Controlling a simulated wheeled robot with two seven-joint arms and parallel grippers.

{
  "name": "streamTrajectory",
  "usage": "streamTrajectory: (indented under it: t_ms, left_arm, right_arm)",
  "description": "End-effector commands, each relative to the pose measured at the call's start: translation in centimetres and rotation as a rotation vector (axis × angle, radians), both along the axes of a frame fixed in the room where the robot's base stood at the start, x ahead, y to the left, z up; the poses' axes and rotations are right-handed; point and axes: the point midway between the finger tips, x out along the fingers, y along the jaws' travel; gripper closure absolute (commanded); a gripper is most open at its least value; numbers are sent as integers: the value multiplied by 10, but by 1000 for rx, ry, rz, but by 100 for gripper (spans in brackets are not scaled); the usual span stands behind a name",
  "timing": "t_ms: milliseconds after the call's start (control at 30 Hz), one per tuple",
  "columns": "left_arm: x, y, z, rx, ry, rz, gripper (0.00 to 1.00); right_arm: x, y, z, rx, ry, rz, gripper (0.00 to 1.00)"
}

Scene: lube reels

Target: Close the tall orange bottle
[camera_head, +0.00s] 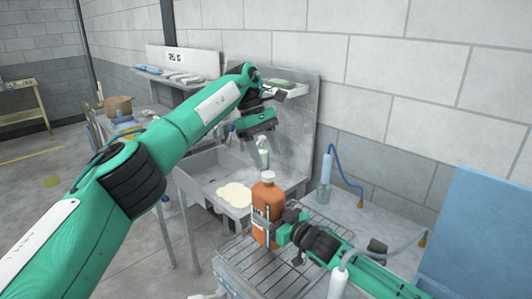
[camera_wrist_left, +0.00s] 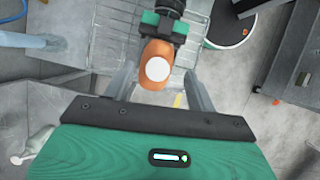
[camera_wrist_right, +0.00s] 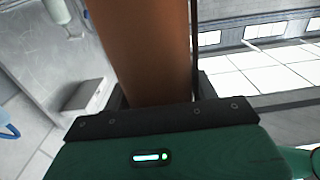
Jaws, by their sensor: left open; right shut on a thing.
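The tall orange bottle (camera_head: 268,208) stands upright on the wire rack, with a round white cap (camera_head: 267,177) on top. I cannot tell how tight the cap sits. My right gripper (camera_head: 280,232) is shut on the bottle's body from the right; the brown-orange body (camera_wrist_right: 145,50) fills the space between its fingers in the right wrist view. My left gripper (camera_head: 266,158) is open, pointing down, above and behind the bottle. In the left wrist view, the cap (camera_wrist_left: 157,69) shows between the open fingers of the left gripper (camera_wrist_left: 156,78), apparently without contact.
The wire rack (camera_head: 235,262) is on a metal counter beside a sink (camera_head: 205,165). A pale cream patch (camera_head: 235,194) lies near the sink's edge. A small pale bottle (camera_head: 263,150) shows behind my left gripper. A bottle with a blue hose (camera_head: 326,170) stands right, by the wall.

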Motion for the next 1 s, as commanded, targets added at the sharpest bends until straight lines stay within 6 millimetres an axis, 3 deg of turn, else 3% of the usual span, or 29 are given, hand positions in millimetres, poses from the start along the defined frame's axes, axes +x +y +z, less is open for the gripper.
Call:
streamTrajectory:
  t_ms: [267,1000]
  left_arm:
    - [0,-1,4,82,41,206,43]
    - [-2,-5,19,396,190,1312,43]
  right_arm:
    - [0,0,-1,0,1,0,100]
    - [0,0,0,0,1,0,100]
